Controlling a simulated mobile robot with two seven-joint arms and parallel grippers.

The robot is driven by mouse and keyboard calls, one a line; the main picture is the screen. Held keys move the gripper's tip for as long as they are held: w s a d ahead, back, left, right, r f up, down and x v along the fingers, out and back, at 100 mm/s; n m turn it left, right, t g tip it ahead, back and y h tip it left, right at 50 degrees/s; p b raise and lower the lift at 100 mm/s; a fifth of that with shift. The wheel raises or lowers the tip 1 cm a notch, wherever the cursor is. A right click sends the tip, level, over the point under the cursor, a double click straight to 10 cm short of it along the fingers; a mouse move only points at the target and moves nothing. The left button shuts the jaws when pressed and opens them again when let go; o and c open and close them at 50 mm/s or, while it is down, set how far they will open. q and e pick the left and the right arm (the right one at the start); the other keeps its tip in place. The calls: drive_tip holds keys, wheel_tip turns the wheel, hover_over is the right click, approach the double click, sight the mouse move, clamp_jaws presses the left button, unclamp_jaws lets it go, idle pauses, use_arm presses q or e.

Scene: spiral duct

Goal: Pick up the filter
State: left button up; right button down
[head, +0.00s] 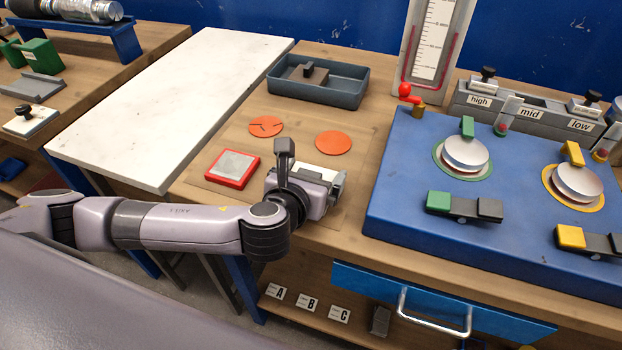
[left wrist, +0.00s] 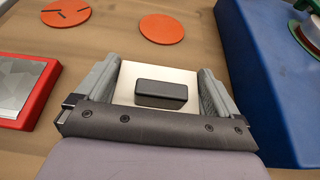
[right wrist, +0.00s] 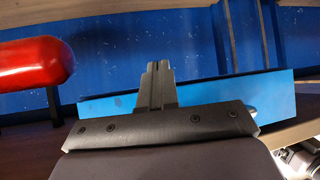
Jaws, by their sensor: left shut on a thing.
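My left gripper (head: 328,187) is low over the wooden bench, beside the blue panel. In the left wrist view its two fingers (left wrist: 165,85) are apart, one on each side of a pale square plate (left wrist: 128,82) with a black block-shaped handle (left wrist: 161,94), and shut on it. Whether the plate still touches the bench cannot be told. A red-framed square with a grey faceted face (head: 233,166) lies left of the gripper. Which of these two is the filter is not labelled. My right gripper (right wrist: 158,85) shows only in its wrist view, fingers together, empty.
Two orange discs (head: 333,142) lie flat behind the gripper. A grey tray (head: 318,90) stands further back. The blue panel (head: 400,180) with dials and levers rises at right. A white board (head: 170,100) lies left. A blue drawer (head: 440,306) is below.

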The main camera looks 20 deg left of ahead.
use_arm(q)
wheel_tip(320, 180, up, 20)
drive_tip(key=p, duration=0.2)
drive_tip(key=s+a+f, duration=0.2)
drive_tip(key=f, duration=0.2)
drive_tip(key=s+a+f, duration=0.1)
drive_tip(key=a+f, duration=0.1)
drive_tip(key=f, duration=0.3)
drive_tip(key=s+a+f, duration=0.2)
drive_tip(key=a+f, duration=0.1)
drive_tip(key=f, duration=0.2)
drive_tip(key=shift+s+f, duration=0.15)
drive_tip(key=shift+s, duration=0.2)
drive_tip(key=shift+s+a+f, duration=0.2)
drive_tip(key=shift+s+a, duration=0.05)
drive_tip(key=shift+s, duration=0.05)
drive_tip(key=shift+s+r, duration=0.8)
drive_tip(key=shift+r, duration=0.35)
